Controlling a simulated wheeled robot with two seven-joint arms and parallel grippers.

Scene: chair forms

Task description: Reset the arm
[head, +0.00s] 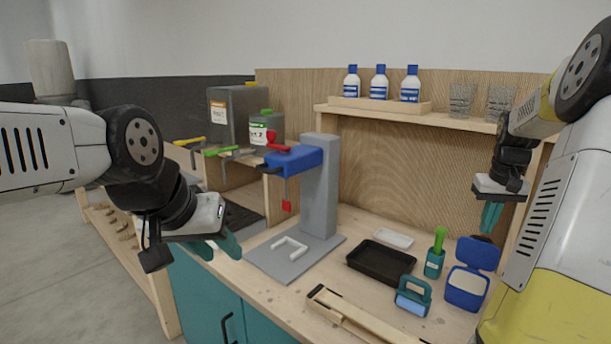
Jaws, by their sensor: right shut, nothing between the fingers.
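My left arm comes in from the left, and its left gripper (217,246) hangs in front of the bench's left part. Its teal fingers are apart and nothing shows between them. My right gripper (490,217) points down at the right, above the bench and in front of the shelf's right end. Its teal fingers are together with nothing held. Neither gripper touches any object that I can see.
A grey stand (319,190) with a blue head rises mid-bench. The shelf (445,117) holds bottles and glasses. Grey containers (240,115) stand back left.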

